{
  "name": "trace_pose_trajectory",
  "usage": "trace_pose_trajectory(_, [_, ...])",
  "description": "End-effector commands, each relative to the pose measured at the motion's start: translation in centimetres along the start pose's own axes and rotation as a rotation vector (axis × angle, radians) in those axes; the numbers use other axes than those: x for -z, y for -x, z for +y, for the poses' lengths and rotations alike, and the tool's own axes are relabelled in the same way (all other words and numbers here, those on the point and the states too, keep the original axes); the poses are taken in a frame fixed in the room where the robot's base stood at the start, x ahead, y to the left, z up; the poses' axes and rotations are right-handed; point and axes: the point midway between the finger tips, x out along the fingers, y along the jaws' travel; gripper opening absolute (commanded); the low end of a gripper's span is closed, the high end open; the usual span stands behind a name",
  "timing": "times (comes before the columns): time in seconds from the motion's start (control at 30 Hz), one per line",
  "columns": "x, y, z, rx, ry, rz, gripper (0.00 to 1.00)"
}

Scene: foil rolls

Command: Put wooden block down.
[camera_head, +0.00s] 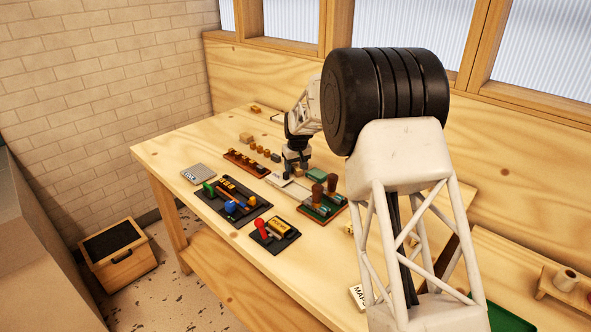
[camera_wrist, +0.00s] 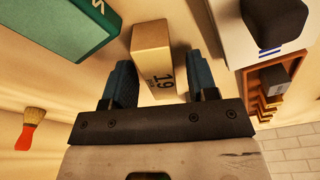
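The wooden block (camera_wrist: 151,50) is pale, with a dark "19" printed on one face. Whether the block touches the surface below is hard to tell. In the head view my gripper (camera_head: 296,164) is low over the middle of the workbench (camera_head: 163,155), and I cannot make out the block there.
A green box (camera_wrist: 62,32) lies left of the block in the wrist view; it also shows in the head view (camera_head: 316,174). A brown rack (camera_head: 246,163) and a dark tool tray (camera_head: 238,211) lie nearby. A red-handled brush (camera_wrist: 27,135) lies farther left.

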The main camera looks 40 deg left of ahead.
Motion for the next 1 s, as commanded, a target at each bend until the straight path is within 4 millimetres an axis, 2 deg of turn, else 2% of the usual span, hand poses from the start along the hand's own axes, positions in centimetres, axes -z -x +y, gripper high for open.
trace_pose_trajectory(0.03, [0.0, 0.0, 0.0, 0.000, 0.000, 0.000, 0.45])
trace_pose_trajectory(0.3, [0.0, 0.0, 0.0, 0.000, 0.000, 0.000, 0.04])
trace_pose_trajectory(0.37, [0.0, 0.0, 0.0, 0.000, 0.000, 0.000, 0.00])
trace_pose_trajectory(0.67, [0.1, 0.3, 0.0, 0.000, 0.000, 0.001, 0.00])
trace_pose_trajectory(1.0, [0.4, 2.6, 0.0, 0.000, 0.000, 0.001, 0.00])
